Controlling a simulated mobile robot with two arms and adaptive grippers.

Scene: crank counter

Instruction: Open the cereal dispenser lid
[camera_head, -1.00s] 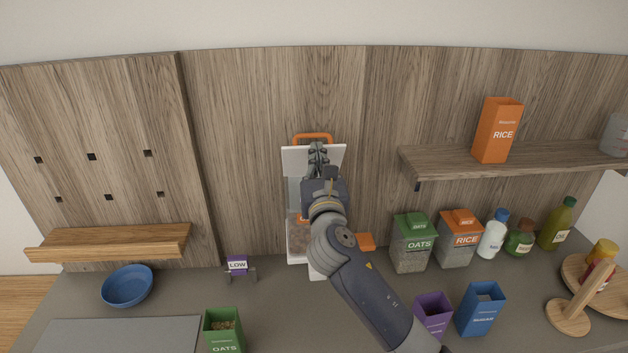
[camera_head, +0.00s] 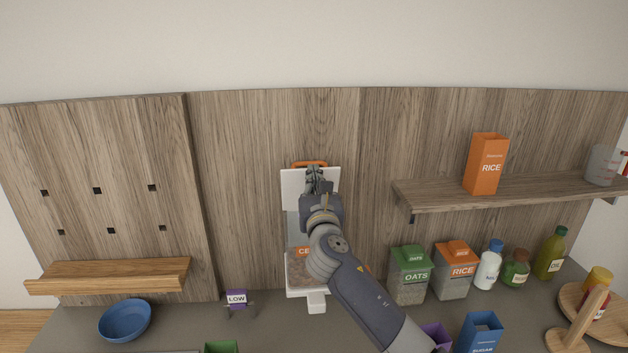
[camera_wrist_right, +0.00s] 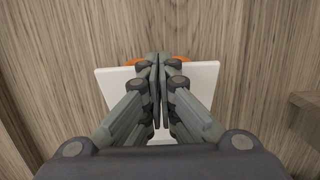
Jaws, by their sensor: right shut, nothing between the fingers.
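The cereal dispenser (camera_head: 301,270) stands against the wooden back panel, with an orange label and brown cereal behind a clear front. Its white lid (camera_head: 292,186) is at the top, with an orange handle (camera_head: 309,164) at the lid's far edge. My right gripper (camera_head: 316,172) is shut and empty, in front of the lid near the handle. In the right wrist view the shut fingers (camera_wrist_right: 160,58) overlap the white lid (camera_wrist_right: 205,82), and orange handle ends show on both sides. Whether the fingers touch the lid is unclear. My arm hides part of the dispenser. My left gripper is not in view.
A wooden shelf (camera_head: 440,198) with an orange rice box (camera_head: 486,164) is to the right. Oats (camera_head: 410,275) and rice (camera_head: 453,273) containers and bottles stand below it. A blue bowl (camera_head: 125,320) and a purple LOW sign (camera_head: 237,299) are at left.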

